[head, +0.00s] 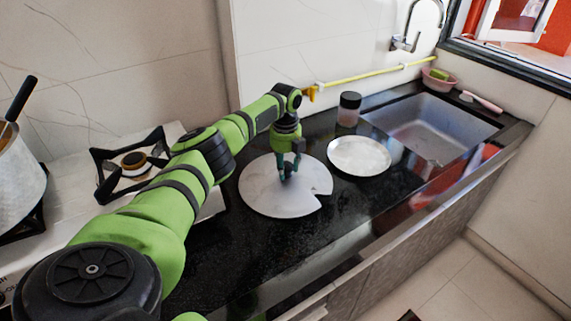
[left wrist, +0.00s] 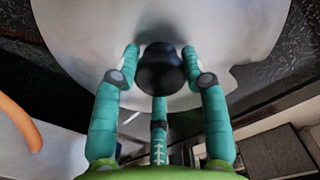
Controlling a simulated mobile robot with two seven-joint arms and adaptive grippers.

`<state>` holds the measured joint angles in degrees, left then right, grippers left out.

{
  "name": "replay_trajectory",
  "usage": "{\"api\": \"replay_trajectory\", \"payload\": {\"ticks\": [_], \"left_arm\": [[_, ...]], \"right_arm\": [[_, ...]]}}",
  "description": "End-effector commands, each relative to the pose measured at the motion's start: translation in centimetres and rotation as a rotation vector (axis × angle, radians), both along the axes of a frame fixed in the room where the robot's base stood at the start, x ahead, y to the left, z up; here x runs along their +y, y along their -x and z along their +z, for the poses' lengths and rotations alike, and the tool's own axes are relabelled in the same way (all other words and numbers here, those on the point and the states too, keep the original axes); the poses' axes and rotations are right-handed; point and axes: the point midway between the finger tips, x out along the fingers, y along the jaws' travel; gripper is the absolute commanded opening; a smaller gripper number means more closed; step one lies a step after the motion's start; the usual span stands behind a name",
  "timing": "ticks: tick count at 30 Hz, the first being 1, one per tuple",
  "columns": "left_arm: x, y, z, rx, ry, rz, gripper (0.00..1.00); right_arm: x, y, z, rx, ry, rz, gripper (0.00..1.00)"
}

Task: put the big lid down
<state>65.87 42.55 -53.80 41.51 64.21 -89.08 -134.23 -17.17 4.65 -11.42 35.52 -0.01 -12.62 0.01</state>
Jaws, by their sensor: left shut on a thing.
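The big lid (head: 264,191) is a flat grey metal disc with a notch in its right edge, in the middle of the head view. It lies level at or just above the black counter; I cannot tell whether it touches. My left gripper (head: 289,171) points down over its middle and is shut on its knob. In the left wrist view the black knob (left wrist: 160,70) sits between the teal fingers, and the lid (left wrist: 90,40) fills the upper part. My right gripper is not in view.
A smaller round metal plate or lid (head: 359,155) lies close to the right on the counter (head: 250,240). A dark-topped jar (head: 348,110) stands behind it. A sink (head: 430,125) is at the right. A stove (head: 125,170) and a pot (head: 18,180) are at the left.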

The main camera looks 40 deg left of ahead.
Motion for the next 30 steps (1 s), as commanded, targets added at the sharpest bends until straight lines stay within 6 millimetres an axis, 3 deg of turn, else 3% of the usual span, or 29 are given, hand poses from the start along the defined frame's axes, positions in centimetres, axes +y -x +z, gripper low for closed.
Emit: {"api": "replay_trajectory", "payload": {"ticks": [11, 12, 13, 23, 30], "left_arm": [[0.0, -0.1, -0.4, -0.002, 0.000, 0.000, 0.00], [0.0, 0.0, -0.3, -0.001, 0.000, 0.000, 0.60], [0.0, 0.0, -0.3, -0.001, 0.000, 0.000, 0.68], [0.0, 0.0, -0.2, -0.001, 0.000, 0.000, 0.68], [0.1, -0.1, 2.4, -0.006, -0.001, 0.000, 0.68]], "right_arm": [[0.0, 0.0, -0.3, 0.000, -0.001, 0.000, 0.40], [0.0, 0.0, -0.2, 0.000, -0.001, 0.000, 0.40], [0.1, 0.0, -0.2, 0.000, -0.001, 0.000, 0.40], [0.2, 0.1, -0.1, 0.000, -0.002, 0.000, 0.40], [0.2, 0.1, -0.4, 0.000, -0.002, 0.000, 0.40]]}}
